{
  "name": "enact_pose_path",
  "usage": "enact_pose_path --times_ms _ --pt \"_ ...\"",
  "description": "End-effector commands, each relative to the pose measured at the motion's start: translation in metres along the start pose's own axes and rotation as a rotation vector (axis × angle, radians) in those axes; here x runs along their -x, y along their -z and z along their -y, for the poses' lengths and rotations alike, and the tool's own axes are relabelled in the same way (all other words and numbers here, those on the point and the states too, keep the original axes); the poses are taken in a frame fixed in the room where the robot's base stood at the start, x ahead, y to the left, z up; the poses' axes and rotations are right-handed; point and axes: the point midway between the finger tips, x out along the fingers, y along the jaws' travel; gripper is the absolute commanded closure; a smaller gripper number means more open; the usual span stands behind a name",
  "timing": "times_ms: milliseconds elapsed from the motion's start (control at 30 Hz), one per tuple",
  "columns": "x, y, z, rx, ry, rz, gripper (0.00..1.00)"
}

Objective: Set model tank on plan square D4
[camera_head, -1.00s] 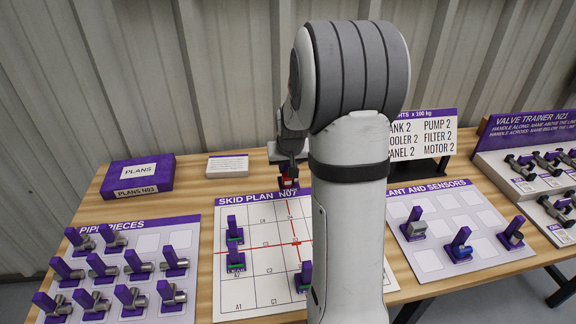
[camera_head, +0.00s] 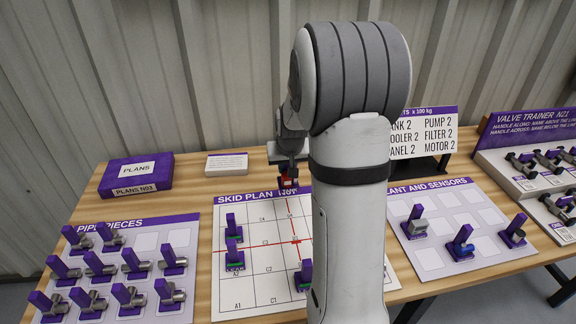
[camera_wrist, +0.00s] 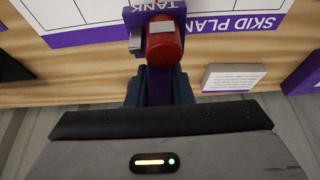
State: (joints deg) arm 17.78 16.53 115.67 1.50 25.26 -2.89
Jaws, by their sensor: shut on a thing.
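The model tank (camera_wrist: 165,45) is a red cylinder on a purple base labelled TANK, with a grey block at its side. My gripper (camera_wrist: 158,88) is shut on the purple handle behind it in the wrist view. In the head view the tank (camera_head: 288,183) hangs from my gripper (camera_head: 288,170) over the top edge of the skid plan (camera_head: 232,293), by the N07 heading. The plan is a white grid with red lines; C4, C3, A1 and C1 can be read. The D4 label cannot be made out, and my arm hides the plan's right part.
The pipe pieces board (camera_head: 150,240) lies left, the plant and sensors board (camera_head: 468,222) right. A small white card block (camera_head: 227,164) stands behind the plan.

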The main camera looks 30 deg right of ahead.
Motion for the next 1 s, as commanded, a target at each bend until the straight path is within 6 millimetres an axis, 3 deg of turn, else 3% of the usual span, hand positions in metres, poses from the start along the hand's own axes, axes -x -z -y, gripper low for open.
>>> enact_pose_path --times_ms 800,1000 --pt "-0.04 -0.017 0.001 0.001 0.001 0.0 1.0" --pt "-0.042 -0.018 0.001 0.002 0.001 0.0 1.0"
